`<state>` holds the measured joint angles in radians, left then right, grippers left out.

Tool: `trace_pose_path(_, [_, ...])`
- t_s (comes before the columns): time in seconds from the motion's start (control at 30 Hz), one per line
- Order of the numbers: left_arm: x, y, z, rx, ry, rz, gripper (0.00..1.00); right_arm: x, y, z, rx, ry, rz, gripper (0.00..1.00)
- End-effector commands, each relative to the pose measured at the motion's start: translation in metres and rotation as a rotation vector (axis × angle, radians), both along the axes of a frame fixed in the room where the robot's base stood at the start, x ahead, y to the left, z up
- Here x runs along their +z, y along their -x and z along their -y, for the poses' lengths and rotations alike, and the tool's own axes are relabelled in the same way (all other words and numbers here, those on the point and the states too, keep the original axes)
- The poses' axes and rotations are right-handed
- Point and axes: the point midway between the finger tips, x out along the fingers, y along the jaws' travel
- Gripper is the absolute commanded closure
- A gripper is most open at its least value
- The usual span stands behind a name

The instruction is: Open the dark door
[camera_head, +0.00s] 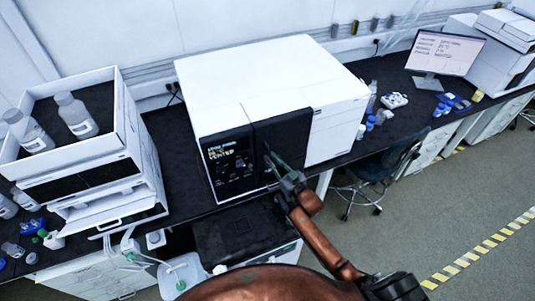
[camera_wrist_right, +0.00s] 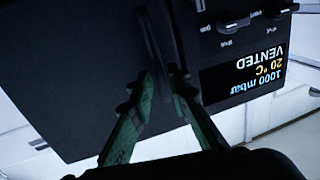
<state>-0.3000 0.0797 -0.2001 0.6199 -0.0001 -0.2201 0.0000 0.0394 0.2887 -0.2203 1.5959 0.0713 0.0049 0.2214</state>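The dark door (camera_head: 293,138) is a black panel on the front of a white instrument, right of its lit display. It looks shut, flush with the front. In the right wrist view the dark door (camera_wrist_right: 75,70) fills much of the picture, with a slim dark handle bar (camera_wrist_right: 153,42) standing out from it. My right gripper (camera_head: 269,153) is at the door's left part. In the right wrist view its green fingers (camera_wrist_right: 163,76) lie on either side of the bar, with a gap between them; contact cannot be made out. My left gripper is not in view.
The white instrument (camera_head: 262,72) stands on a dark bench; its display (camera_head: 223,152) reads VENTED. A white stack with bottles (camera_head: 75,112) stands left. A dark box (camera_head: 245,232) is below the instrument. A chair (camera_head: 385,165) stands right, with open floor beyond.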

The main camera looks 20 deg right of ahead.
Motion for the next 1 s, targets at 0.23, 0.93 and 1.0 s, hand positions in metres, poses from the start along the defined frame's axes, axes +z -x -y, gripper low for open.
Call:
trace_pose_path(0.23, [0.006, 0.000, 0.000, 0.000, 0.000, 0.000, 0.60, 0.000, -0.029, -0.007, 0.000, 0.000, -0.001, 0.84])
trace_pose_path(0.93, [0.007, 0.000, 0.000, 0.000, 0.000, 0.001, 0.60, -0.001, -0.034, -0.008, -0.001, 0.001, -0.002, 1.00])
trace_pose_path(1.0, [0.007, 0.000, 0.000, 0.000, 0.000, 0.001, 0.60, -0.001, -0.034, -0.008, -0.001, 0.001, -0.002, 1.00])
